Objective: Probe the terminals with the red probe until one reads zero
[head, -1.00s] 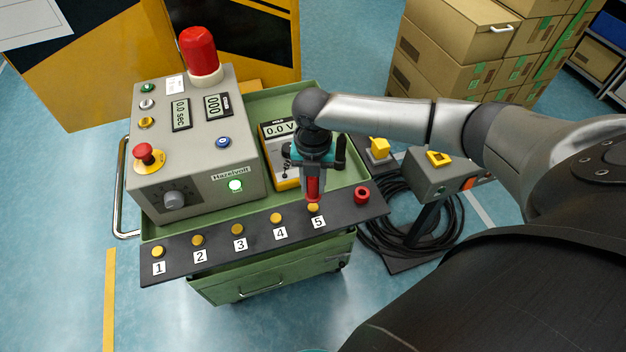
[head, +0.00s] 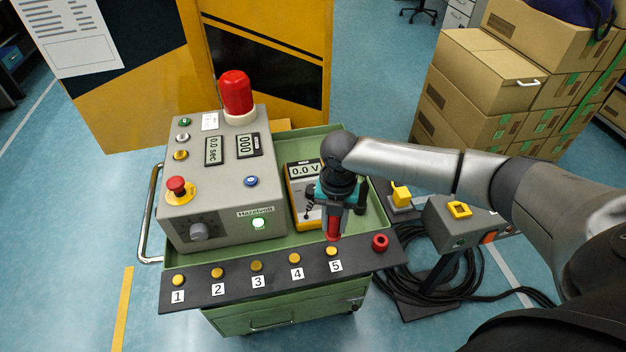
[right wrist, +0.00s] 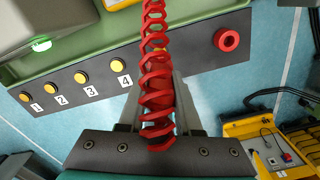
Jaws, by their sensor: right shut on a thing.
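My right gripper (head: 334,212) is shut on the red probe (head: 333,230), which points down just behind and above terminal 5 (head: 331,251). A small gap seems to show between tip and terminal. Terminals 1 (head: 178,280), 2 (head: 218,272), 3 (head: 256,265) and 4 (head: 295,258) are yellow knobs on the black strip (head: 236,284). The yellow meter (head: 293,198) reads 0.0 V; the gripper covers its right part. In the right wrist view the probe's red coiled lead (right wrist: 156,95) hides the tip. My left gripper is out of view.
A red ring-shaped socket (head: 380,242) sits at the strip's right end. The grey Hazelvolt box (head: 215,175) with a lit green lamp (head: 258,223) stands on the green cart (head: 285,318). A pedestal with yellow-topped box (head: 460,212) and black cables stand right. Cardboard boxes (head: 490,90) are behind.

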